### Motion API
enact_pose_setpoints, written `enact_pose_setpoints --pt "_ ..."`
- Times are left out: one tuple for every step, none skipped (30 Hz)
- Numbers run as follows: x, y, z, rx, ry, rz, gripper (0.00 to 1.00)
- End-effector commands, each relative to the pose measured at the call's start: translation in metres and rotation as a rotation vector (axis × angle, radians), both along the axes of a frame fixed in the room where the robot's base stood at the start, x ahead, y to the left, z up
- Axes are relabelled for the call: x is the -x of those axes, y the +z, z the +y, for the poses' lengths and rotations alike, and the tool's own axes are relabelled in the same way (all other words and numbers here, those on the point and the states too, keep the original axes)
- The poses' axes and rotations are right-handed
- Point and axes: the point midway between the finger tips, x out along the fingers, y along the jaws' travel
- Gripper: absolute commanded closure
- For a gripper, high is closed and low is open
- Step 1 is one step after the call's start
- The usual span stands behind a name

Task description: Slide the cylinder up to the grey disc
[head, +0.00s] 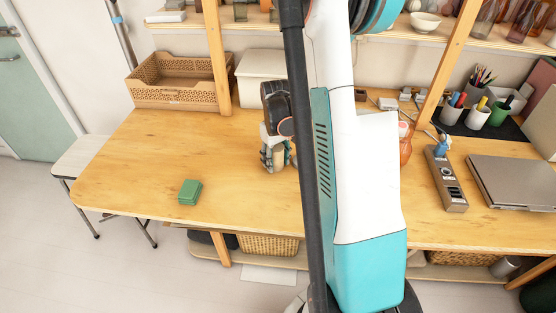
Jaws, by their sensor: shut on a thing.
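My gripper (275,165) is low over the wooden table, left of my arm, and points down. It is shut on a small pale thing, taken to be the cylinder, which is mostly hidden between the fingers. Its shape and whether it touches the table cannot be made out. I do not see the grey disc in the head view; my arm covers a large part of the table to the right of the gripper.
A green block (190,192) lies on the table (135,160) at the front left. A woven crate (172,95) and a white box (262,68) stand at the back. A grey-brown device (446,180) and a laptop (513,181) lie at right.

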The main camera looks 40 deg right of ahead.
Motion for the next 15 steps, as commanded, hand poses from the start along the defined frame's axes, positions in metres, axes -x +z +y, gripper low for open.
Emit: enact_pose_setpoints --pt "-0.0004 -0.0003 -0.0003 0.001 0.000 -0.001 0.97" --pt "-0.0004 -0.0003 -0.0003 0.001 0.000 -0.001 0.97" --pt "-0.0004 -0.0002 -0.0003 0.001 0.000 -0.001 0.97" --pt "-0.0003 -0.0002 -0.0004 0.001 0.000 -0.001 0.97" --pt "-0.0003 -0.0002 -0.0004 0.001 -0.001 -0.001 0.97" --pt "-0.0003 -0.0002 -0.0004 0.001 -0.001 -0.001 0.97" --pt "-0.0003 -0.0002 -0.0004 0.001 -0.001 -0.001 0.97" --pt "-0.0002 -0.0002 -0.0003 0.001 -0.001 -0.001 0.50" --pt "-0.0002 -0.0002 -0.0004 0.001 -0.001 -0.001 0.41" --pt "-0.0002 -0.0002 -0.0003 0.001 -0.001 -0.001 0.34" --pt "-0.0002 -0.0002 -0.0003 0.001 -0.001 -0.001 0.33" --pt "-0.0001 -0.0002 -0.0003 0.001 -0.001 0.000 0.33" --pt "-0.0001 -0.0002 -0.0002 0.001 -0.001 0.000 0.33" --pt "-0.0001 -0.0001 -0.0002 0.000 -0.001 0.000 0.33" --pt "0.0000 -0.0001 -0.0002 0.000 -0.001 0.000 0.33"
